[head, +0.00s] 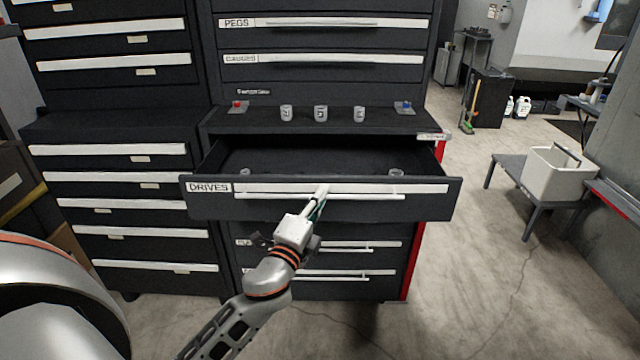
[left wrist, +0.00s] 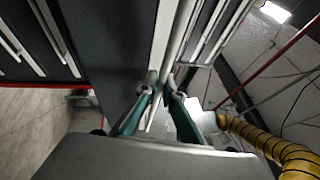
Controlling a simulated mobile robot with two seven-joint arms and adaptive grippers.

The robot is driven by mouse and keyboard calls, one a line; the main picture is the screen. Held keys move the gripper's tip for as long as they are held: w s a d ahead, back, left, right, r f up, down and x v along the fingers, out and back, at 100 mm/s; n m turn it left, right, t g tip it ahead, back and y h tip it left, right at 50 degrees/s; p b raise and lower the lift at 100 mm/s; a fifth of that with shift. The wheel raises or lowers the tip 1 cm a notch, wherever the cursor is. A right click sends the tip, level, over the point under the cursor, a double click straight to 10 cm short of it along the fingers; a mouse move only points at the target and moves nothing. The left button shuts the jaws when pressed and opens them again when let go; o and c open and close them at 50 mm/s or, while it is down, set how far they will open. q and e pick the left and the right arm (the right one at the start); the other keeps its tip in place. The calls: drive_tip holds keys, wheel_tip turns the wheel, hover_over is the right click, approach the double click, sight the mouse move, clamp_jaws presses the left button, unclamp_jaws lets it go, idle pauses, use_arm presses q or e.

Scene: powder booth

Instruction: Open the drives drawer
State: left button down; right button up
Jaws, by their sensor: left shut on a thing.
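The drives drawer (head: 430,203), labelled DRIVES, stands pulled out of the dark cabinet, with its inside showing. Small metal pieces (head: 396,173) show inside near its front. My left gripper (head: 320,197) is shut on the drawer's handle bar (head: 370,196), near the middle of the front. In the left wrist view, the two green fingers of the left gripper (left wrist: 160,92) close around the handle bar (left wrist: 178,45). My right gripper is not in view.
Several metal cups (head: 321,113) stand on the cabinet ledge above the drawer, between a red-topped piece (head: 238,107) and a blue-topped piece (head: 404,107). Closed drawers (head: 130,205) lie to the left. A bench (head: 510,177) with a pale bin (head: 560,176) stands at right. The floor between is clear.

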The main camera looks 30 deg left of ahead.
use_arm(q)
drive_tip(key=s+d, duration=0.5)
drive_tip(key=s, duration=0.3)
drive_tip(key=shift+s+d, duration=0.15)
drive_tip(key=shift+s, duration=0.25)
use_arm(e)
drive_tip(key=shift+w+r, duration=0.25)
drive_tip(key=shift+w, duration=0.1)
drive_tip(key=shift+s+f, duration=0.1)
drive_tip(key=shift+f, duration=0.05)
use_arm(q)
drive_tip(key=c, duration=2.4)
unclamp_jaws()
drive_tip(key=shift+c, duration=0.2)
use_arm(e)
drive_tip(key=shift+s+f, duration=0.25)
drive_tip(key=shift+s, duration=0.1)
use_arm(q)
drive_tip(key=shift+r, duration=0.1)
